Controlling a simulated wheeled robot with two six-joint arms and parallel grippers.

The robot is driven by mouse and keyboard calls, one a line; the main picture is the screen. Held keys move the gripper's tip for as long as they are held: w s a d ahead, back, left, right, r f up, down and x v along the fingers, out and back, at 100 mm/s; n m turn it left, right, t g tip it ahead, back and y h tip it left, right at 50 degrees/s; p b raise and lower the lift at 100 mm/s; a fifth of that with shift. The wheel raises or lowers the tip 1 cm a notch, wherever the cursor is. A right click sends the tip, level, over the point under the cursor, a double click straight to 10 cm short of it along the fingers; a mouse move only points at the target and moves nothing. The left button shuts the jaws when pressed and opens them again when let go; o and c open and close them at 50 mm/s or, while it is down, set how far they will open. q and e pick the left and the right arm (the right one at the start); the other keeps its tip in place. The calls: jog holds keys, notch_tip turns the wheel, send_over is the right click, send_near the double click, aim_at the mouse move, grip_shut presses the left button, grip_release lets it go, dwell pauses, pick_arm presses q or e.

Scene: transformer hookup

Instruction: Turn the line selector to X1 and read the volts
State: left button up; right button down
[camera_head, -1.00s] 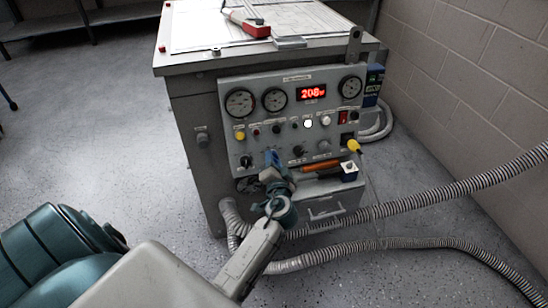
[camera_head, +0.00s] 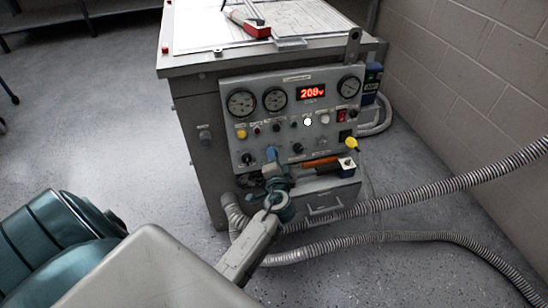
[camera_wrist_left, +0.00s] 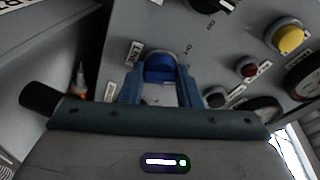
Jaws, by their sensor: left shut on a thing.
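The line selector (camera_wrist_left: 160,68) is a blue knob on the grey panel, beside a label reading LINE, in the left wrist view. My left gripper (camera_wrist_left: 159,84) has its blue fingers on both sides of the knob and is shut on it. In the head view, my left gripper (camera_head: 271,158) reaches the lower left of the panel and hides the knob there. The red digital display (camera_head: 312,93) reads 208v. The selector's pointer position cannot be told. My right gripper is not in view.
Dial gauges (camera_head: 242,103), small knobs and a yellow button (camera_head: 241,134) crowd the panel. A yellow plug (camera_head: 351,143) and an orange-handled tool (camera_head: 320,162) sit at its lower right. Ribbed hoses (camera_head: 400,207) cross the floor. A block wall (camera_head: 475,70) stands right.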

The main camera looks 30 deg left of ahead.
pick_arm(q)
jog(key=shift+r, duration=0.1)
jog(key=o, duration=1)
jog(key=shift+c, duration=0.2)
jog(key=f+v, duration=0.1)
jog(key=v, duration=0.9)
jog(key=shift+s+d+r, duration=0.25)
jog(key=shift+s+r, duration=0.05)
jog(key=shift+r, duration=0.1)
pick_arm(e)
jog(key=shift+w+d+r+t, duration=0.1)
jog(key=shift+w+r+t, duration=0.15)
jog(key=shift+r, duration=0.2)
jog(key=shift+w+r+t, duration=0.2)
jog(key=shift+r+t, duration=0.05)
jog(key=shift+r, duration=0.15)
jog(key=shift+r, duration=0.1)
